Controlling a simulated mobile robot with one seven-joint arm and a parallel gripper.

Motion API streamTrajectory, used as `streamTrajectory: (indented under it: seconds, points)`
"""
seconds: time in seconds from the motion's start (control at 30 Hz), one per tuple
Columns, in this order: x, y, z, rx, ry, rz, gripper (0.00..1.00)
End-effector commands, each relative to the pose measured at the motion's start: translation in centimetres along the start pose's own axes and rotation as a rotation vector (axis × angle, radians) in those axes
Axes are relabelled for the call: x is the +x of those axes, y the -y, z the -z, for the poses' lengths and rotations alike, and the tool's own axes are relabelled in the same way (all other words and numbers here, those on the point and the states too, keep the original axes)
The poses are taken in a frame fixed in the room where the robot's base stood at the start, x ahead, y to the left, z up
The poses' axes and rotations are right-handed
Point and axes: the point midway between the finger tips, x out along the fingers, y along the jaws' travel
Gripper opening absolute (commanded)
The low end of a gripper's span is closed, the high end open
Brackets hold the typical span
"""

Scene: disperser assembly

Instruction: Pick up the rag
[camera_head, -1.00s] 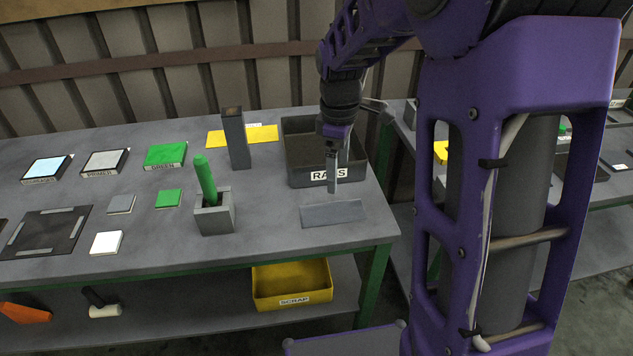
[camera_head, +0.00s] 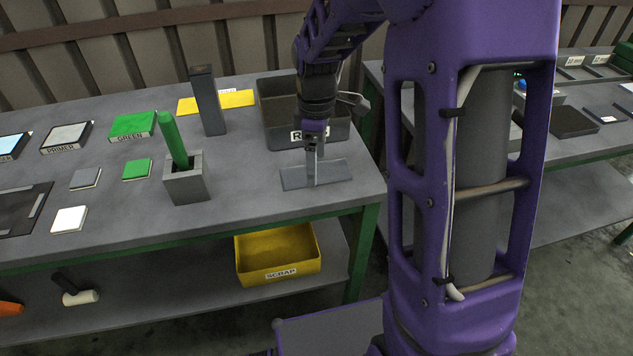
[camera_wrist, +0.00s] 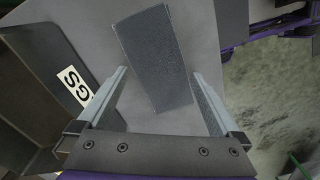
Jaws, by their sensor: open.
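The rag (camera_head: 334,172) is a flat grey rectangle on the table top, in front of the dark bin labelled RAGS (camera_head: 275,134), near the table's right end. My gripper (camera_head: 312,184) points down over the middle of the rag in the head view and hides a strip of it. In the wrist view the rag (camera_wrist: 152,58) lies between the two spread fingers of my gripper (camera_wrist: 160,88), a little tilted, with space to either side. The jaws hold nothing. I cannot tell how far the fingertips are above the rag.
The RAGS bin stands just behind my gripper. A grey holder (camera_head: 186,182) with a green handle (camera_head: 172,138) stands to the left, and a tall grey block (camera_head: 207,102) behind it. A yellow SCRAP bin (camera_head: 278,255) sits on the shelf below. The table's right edge is close.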

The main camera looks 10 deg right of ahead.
Motion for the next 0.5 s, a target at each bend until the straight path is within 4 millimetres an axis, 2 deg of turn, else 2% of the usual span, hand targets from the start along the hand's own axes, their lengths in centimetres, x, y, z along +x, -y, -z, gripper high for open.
streamTrajectory:
  seconds: [0.1,0.4,0.5]
  points:
    - [0.99,-0.01,-0.01,0.0,0.0,0.0,1.0]
    - [1.17,0.01,-0.02,0.0,0.0,0.0,1.0]
    - [1.19,0.01,-0.02,0.0,0.001,0.0,0.93]
